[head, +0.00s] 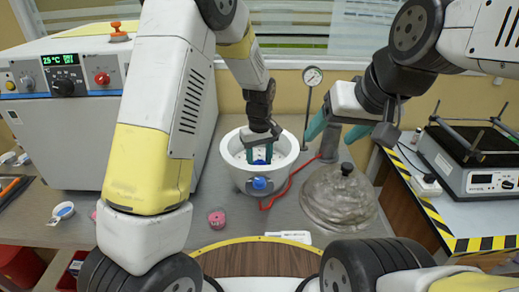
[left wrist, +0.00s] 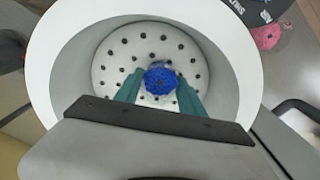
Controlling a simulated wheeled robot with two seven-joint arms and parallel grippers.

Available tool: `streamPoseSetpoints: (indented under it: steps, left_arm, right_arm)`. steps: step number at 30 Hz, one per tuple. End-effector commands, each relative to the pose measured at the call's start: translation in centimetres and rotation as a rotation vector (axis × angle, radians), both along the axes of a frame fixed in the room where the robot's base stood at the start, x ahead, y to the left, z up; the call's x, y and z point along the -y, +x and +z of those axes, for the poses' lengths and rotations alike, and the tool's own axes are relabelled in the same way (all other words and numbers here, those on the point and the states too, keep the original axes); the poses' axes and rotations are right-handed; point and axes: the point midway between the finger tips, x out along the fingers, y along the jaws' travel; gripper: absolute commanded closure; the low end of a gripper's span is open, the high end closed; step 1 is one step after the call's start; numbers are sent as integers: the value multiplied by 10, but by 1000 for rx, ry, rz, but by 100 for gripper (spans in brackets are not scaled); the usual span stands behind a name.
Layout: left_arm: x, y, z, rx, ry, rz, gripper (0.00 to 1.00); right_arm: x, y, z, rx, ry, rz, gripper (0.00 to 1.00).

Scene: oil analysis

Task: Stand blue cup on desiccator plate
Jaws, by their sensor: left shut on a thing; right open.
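The blue cup (left wrist: 160,80) is between the fingertips of my left gripper (left wrist: 158,92), over the perforated desiccator plate (left wrist: 117,62). In the head view, my left gripper (head: 258,152) reaches down into the white desiccator bowl (head: 228,158), and the blue cup (head: 259,161) shows below its fingers. The gripper is shut on the cup. I cannot tell whether the cup's base touches the plate. My right gripper (head: 345,131) is open and empty, raised above and to the right of the bowl.
The desiccator lid (head: 338,198) with a dark knob lies right of the bowl. A red hose (head: 291,183) runs beside it, and a gauge (head: 312,77) stands behind. A pink cup (head: 217,219) is in front. A large oven (head: 60,130) stands left, a shaker (head: 470,160) right.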

Motion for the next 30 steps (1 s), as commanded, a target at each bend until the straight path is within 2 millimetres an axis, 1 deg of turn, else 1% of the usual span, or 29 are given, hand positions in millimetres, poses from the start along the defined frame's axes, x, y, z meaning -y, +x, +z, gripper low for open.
streamPoseSetpoints:
  steps: [4,5,7,8,17,20,23,30]
  left_arm:
    - [0,0,-3,0,0,0,95]
    - [0,0,-3,0,0,0,47]
    - [0,0,-3,0,0,0,34]
    - [0,0,-2,0,0,0,32]
    - [0,0,-2,0,0,0,32]
    - [0,1,5,1,-1,0,32]
    - [1,1,20,4,-2,-1,32]
    - [1,1,72,4,-3,-1,32]
  right_arm:
    - [0,0,0,0,0,0,32]
    - [0,0,0,0,0,0,32]
    - [0,0,0,0,0,0,32]
    - [0,0,0,0,0,0,32]
    - [0,0,0,0,0,0,32]
    - [0,0,0,0,0,0,32]
    - [0,0,0,0,0,0,32]
    - [0,0,0,0,0,0,32]
